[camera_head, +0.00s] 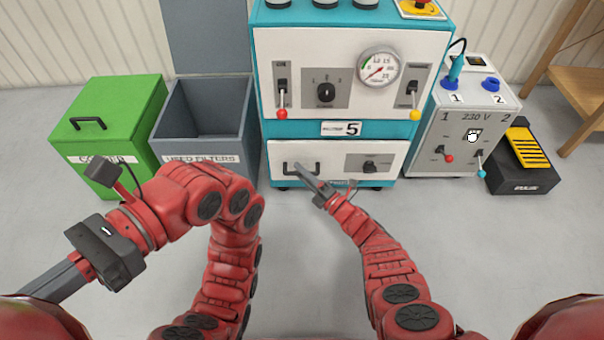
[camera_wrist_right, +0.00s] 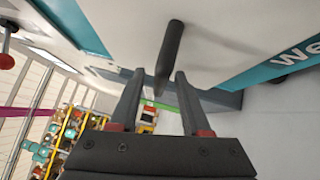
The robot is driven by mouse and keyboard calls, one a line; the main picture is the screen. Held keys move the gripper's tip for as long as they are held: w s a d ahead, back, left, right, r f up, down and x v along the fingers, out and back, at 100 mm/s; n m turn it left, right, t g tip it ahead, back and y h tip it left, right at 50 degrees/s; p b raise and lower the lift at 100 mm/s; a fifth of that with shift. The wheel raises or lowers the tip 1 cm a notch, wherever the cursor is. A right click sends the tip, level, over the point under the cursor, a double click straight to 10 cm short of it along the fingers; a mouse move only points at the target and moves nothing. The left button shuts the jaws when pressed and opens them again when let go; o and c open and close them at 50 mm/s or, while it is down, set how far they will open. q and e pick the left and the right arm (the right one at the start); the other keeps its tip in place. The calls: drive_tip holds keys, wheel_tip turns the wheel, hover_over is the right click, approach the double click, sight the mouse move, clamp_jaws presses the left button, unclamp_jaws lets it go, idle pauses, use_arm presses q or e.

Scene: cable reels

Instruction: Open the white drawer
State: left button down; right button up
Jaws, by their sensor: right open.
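The white drawer (camera_head: 335,152) is the low front panel of the teal and white cabinet. It looks shut. Its dark bar handle (camera_head: 287,168) is at the panel's left; a black switch sits at its right. My right gripper (camera_head: 304,172) reaches up to the handle. In the right wrist view its two fingers (camera_wrist_right: 160,75) are apart, and the handle (camera_wrist_right: 170,48) runs in between their tips; I cannot tell whether they touch it. My left gripper (camera_head: 48,284) is at the lower left, away from the cabinet; its fingertips are hidden.
A green bin (camera_head: 125,110) and a grey used-filters bin (camera_head: 160,128) stand left of the cabinet. A 230 V box (camera_head: 455,125) and a black and yellow pedal (camera_head: 525,150) stand at the right. The floor before the drawer is clear apart from my arms.

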clamp_jaws()
idle(1.3)
